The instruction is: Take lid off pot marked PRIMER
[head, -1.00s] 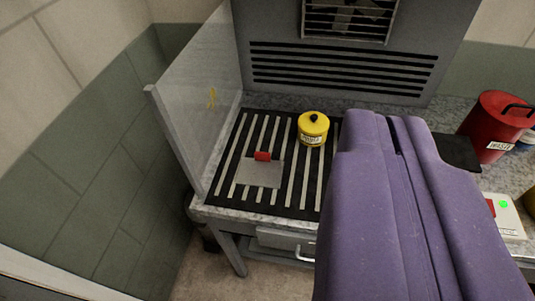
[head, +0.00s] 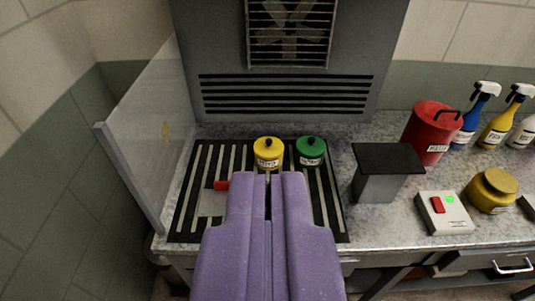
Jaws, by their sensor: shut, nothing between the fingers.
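A yellow pot (head: 267,154) with a black knob on its lid stands on the slatted black mat. A green pot (head: 310,152), also with a black-knobbed lid, stands just to its right. Both lids are on. Both pots bear small white labels, too small to read surely. My purple gripper (head: 268,180) is shut and empty. Its tips show just below the yellow pot in the picture, with no clear contact, and it hides the middle of the mat.
The slatted mat (head: 184,220) has a red-handled scraper (head: 221,186) on it. A clear side panel (head: 145,145) stands left; a grey vented unit (head: 220,60) stands behind. To the right are a dark-topped box (head: 380,185), red can (head: 428,130), switch box (head: 443,212), yellow jar (head: 492,190) and spray bottles.

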